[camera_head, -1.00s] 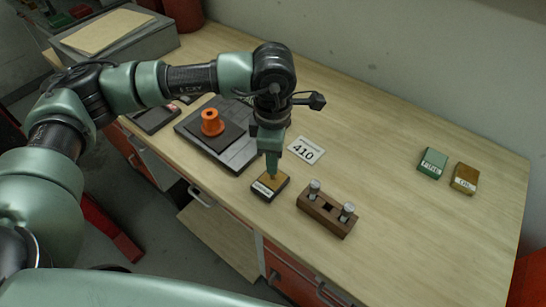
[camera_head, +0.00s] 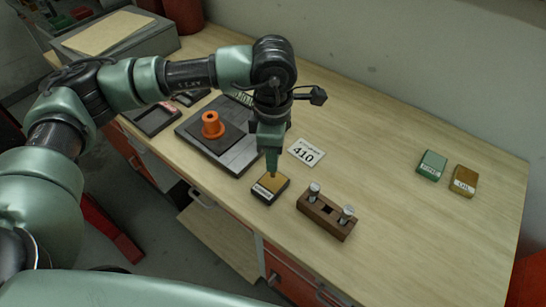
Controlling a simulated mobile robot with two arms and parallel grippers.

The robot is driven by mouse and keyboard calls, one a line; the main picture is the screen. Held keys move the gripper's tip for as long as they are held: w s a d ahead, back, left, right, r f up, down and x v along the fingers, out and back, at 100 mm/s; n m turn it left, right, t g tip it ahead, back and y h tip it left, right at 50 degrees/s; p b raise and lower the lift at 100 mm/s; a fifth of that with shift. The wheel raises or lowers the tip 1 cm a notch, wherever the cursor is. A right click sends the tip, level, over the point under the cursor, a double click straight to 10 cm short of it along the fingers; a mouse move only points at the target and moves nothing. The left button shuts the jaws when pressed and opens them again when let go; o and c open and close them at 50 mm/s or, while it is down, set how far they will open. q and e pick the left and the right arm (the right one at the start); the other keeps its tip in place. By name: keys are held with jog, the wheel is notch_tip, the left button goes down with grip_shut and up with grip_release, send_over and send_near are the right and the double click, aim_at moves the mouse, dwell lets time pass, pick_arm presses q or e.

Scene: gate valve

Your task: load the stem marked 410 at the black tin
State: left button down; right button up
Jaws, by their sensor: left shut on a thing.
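The black tin (camera_head: 269,196), dark-sided with a gold-brown top and a pale label on its front, sits near the front edge of the table. My left gripper (camera_head: 272,170) points straight down over its top, shut on a thin stem whose lower end is at the gold surface. The stem is mostly hidden by the fingers, and I cannot read a mark on it. A brown wooden rack (camera_head: 322,222) stands right of the tin, with two silver-topped stems (camera_head: 314,190) upright at its ends and an empty square middle hole. A white card marked 410 (camera_head: 307,152) lies behind. My right gripper is not in view.
A dark tray with an orange flanged part (camera_head: 211,125) lies left of the gripper. A green tin (camera_head: 432,164) and an ochre tin (camera_head: 464,180) lie far right. A grey case (camera_head: 117,38) stands back left. The table's right half is mostly clear.

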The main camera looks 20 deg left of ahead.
pick_arm(q)
jog(key=shift+r+p, duration=0.7)
jog(key=shift+r, duration=1.8)
